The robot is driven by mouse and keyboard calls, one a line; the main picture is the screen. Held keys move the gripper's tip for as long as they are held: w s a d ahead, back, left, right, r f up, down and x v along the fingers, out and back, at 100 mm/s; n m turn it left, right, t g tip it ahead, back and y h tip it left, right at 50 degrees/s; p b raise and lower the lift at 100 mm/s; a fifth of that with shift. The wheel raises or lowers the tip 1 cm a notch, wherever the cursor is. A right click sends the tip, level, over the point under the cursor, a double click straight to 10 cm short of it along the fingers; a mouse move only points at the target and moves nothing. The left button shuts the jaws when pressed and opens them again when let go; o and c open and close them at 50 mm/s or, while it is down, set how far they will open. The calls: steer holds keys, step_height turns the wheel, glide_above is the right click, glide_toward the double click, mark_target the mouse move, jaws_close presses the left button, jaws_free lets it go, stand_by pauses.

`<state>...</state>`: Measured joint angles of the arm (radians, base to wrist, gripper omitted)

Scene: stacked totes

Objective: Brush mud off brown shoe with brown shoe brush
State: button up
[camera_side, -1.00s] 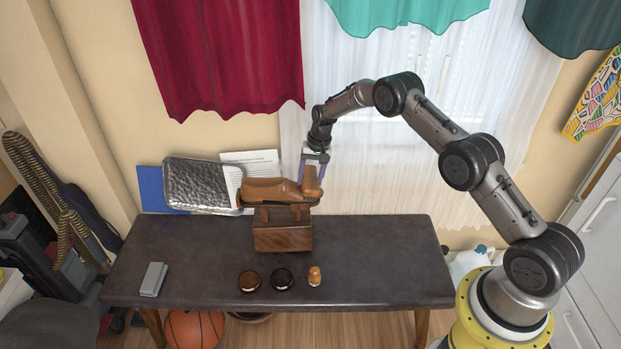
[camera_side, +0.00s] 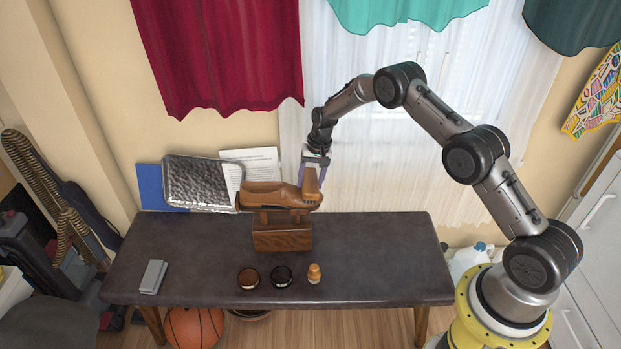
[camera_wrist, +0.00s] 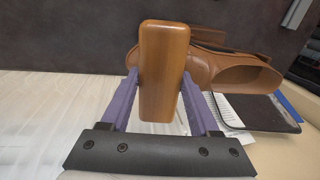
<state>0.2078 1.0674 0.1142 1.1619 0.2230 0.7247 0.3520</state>
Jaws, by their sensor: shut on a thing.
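The brown shoe (camera_side: 268,196) rests on a wooden box stand (camera_side: 283,238) at the back of the bench, its toe end to the right. In the wrist view the shoe (camera_wrist: 240,78) lies behind and to the right of the brush. My gripper (camera_side: 312,172) points down at the right end of the shoe and is shut on the brown shoe brush (camera_side: 309,186). The brush's smooth wooden back (camera_wrist: 163,70) fills the space between my purple fingers in the wrist view. It hides part of the shoe, its own bristles and any contact. I cannot make out mud.
The dark bench (camera_side: 380,250) has free room on both sides of the stand. Two round tins (camera_side: 249,278) and a small orange-brown bottle (camera_side: 314,274) stand at the front, and a grey block (camera_side: 153,276) lies at left. A silver textured panel (camera_side: 203,184) is behind the shoe.

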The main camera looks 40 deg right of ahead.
steer(key=shift+s+a, duration=0.1)
stand_by(0.3)
steer(key=shift+w+d+f, duration=0.1)
steer(key=shift+w+d, duration=0.35)
steer(key=shift+w, duration=0.1)
steer(key=shift+w+d, duration=0.1)
steer(key=shift+w+d+f, duration=0.1)
steer(key=shift+w+d, duration=0.25)
steer(key=shift+w, duration=0.1)
steer(key=shift+s+a, duration=0.1)
steer(key=shift+s+a+f, duration=0.2)
steer(key=shift+s+a, duration=0.2)
steer(key=shift+s, duration=0.1)
stand_by(0.3)
